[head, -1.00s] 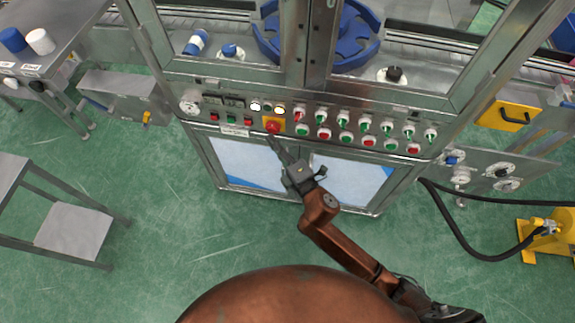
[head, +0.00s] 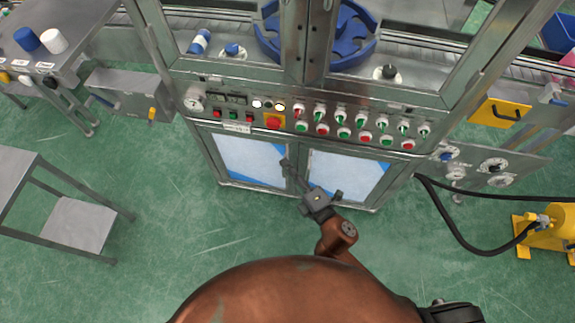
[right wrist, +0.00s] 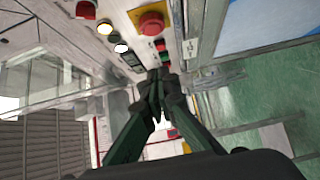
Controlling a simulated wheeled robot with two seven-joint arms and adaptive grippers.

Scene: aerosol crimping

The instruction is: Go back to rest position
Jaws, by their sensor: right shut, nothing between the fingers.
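My right gripper (head: 285,162) is shut and empty. In the head view it is in front of the machine's lower doors, below the control panel (head: 312,122) and apart from it. In the right wrist view the closed fingertips (right wrist: 158,75) show in the middle, with the red emergency stop button (right wrist: 150,24) on its yellow plate beyond them. That button also shows in the head view (head: 273,121), up and to the left of the gripper. My left gripper is not in either view.
The panel carries several red and green buttons and switches. A grey side table (head: 75,225) stands at the left. A yellow pump (head: 548,232) with black hoses (head: 445,228) is on the floor at the right. Green floor (head: 170,260) is clear between them.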

